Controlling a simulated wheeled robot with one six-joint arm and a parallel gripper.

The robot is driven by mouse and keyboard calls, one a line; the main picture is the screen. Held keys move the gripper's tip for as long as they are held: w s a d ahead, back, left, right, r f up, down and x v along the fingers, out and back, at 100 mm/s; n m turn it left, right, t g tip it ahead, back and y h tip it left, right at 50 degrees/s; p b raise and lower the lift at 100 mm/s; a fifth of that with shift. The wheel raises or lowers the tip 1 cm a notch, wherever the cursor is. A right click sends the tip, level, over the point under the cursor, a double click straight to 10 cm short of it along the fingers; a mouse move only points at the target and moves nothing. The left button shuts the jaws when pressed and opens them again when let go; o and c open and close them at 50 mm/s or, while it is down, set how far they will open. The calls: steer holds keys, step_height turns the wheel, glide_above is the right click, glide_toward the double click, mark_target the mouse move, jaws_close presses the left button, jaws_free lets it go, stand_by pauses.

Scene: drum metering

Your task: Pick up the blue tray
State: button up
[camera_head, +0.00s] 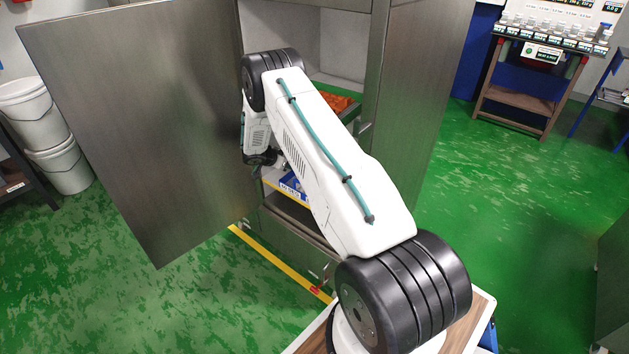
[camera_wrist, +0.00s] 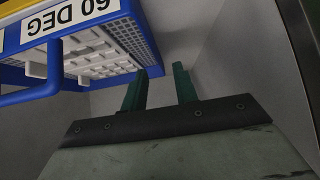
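The blue tray (camera_wrist: 56,66) fills the upper left of the wrist view, with a white "60 DEG" label upside down on its rim and a blue handle bar at the left. Pale blocks and a grey grid show on it. In the head view a small part of the blue tray (camera_head: 292,184) shows inside the cabinet, beside my arm. My gripper (camera_wrist: 160,84) has its two green fingers apart with nothing between them. The tray lies to the left of the fingers; the left fingertip is close to its edge, and I cannot tell whether they touch. My arm hides the gripper in the head view.
The metal cabinet (camera_head: 420,80) stands open, its wide door (camera_head: 140,110) swung out to the left. Orange items (camera_head: 337,103) lie on a shelf above. White buckets (camera_head: 45,135) stand at the left, a bench with bottles (camera_head: 530,75) at the back right. Green floor is free at right.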

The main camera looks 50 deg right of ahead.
steer(key=x, duration=0.8)
steer(key=shift+s+d+r, duration=0.25)
steer(key=shift+d, duration=0.05)
jaws_close()
